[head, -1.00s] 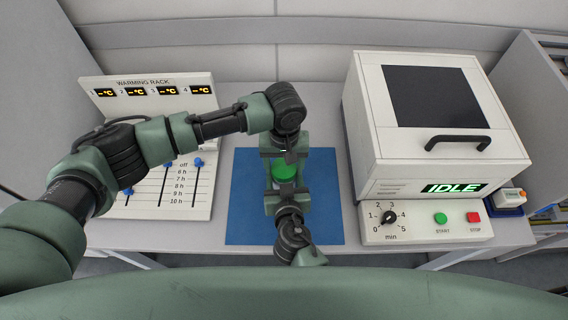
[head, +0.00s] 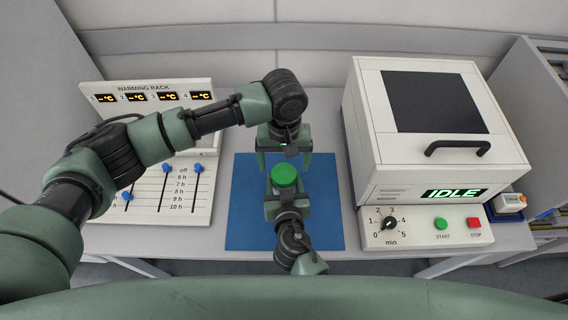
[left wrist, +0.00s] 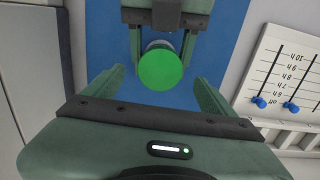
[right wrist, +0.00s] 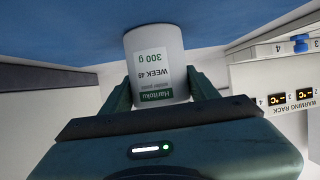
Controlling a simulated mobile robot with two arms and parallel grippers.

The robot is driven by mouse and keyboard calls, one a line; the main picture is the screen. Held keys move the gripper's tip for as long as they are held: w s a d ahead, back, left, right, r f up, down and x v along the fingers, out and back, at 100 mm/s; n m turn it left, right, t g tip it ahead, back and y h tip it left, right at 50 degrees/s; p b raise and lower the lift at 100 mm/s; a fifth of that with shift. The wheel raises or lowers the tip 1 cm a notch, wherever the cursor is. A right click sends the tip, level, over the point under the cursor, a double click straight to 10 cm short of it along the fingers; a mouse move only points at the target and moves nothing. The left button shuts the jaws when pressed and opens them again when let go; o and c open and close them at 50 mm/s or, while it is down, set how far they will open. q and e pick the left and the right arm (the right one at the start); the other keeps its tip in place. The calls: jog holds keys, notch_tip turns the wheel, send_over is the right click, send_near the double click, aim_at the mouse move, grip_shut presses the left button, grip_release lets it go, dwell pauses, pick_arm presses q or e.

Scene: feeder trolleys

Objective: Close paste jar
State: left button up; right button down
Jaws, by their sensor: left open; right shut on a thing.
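The paste jar (right wrist: 156,62) is a white cylinder with a label reading "300 g" and "WEEK 49" in the right wrist view. Its green lid (head: 284,175) sits on top, over the blue mat (head: 245,215); the lid also shows in the left wrist view (left wrist: 160,70). My right gripper (head: 286,197) is shut on the jar from the near side. My left gripper (head: 285,158) is open, just behind the lid and apart from it, its fingers (left wrist: 160,85) to either side of the lid in its wrist view. The lid's seating on the jar is hidden.
The warming rack (head: 190,190) with blue sliders stands on the left. A white machine (head: 365,130) with a black handle and an IDLE display stands on the right, its timer panel (head: 465,238) in front. The blue mat is otherwise clear.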

pick_arm(q)
jog(key=o, duration=0.3)
notch_tip(320, 180, up, 12)
dwell(0.6)
pick_arm(e)
jog(key=shift+c, duration=1.6)
grip_release()
